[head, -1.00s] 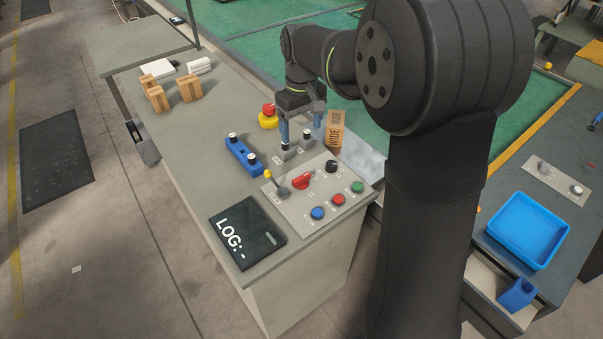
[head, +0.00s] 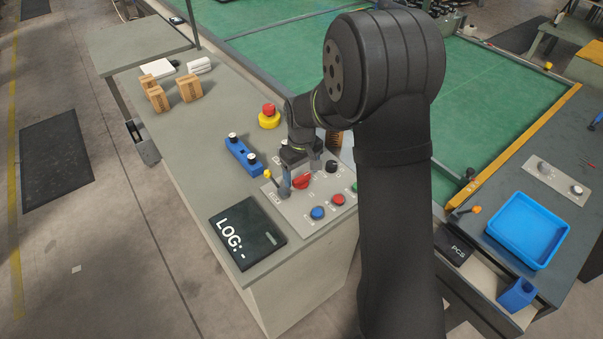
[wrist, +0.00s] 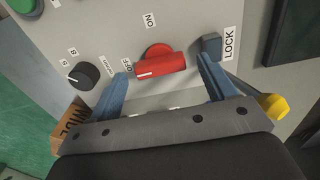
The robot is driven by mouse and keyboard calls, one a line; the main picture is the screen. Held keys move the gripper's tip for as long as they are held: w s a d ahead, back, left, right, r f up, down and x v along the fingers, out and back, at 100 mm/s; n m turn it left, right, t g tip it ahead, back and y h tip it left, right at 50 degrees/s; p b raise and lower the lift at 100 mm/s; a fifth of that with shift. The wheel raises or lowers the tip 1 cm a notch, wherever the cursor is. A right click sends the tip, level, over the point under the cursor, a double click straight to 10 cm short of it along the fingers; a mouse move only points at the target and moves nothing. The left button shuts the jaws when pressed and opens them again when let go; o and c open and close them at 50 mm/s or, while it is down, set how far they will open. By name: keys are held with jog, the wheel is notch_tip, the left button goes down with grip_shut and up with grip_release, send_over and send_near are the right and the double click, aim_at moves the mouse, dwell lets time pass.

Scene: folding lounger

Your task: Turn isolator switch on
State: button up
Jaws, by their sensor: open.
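The isolator switch is a red rotary knob (head: 302,182) on the grey control panel (head: 292,211). In the wrist view the red knob (wrist: 160,66) lies across the picture, with its white mark at the end by the OFF label (wrist: 127,67). The ON label (wrist: 150,20) is above it. My gripper (wrist: 162,68) is open, with one blue finger on each side of the knob; I cannot tell whether they touch it. In the head view my gripper (head: 300,176) hangs down over the panel and partly covers it.
A yellow-tipped lever (head: 267,175) by the LOCK label stands close to one finger. A black selector (head: 331,166) is near the other. Blue (head: 317,213) and red (head: 338,199) buttons sit in front. A blue two-peg holder (head: 242,157) and emergency stop (head: 268,116) stand behind left.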

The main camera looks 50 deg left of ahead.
jog(key=shift+f, duration=0.45)
jog(key=shift+c, duration=0.5)
jog(key=c, duration=0.9)
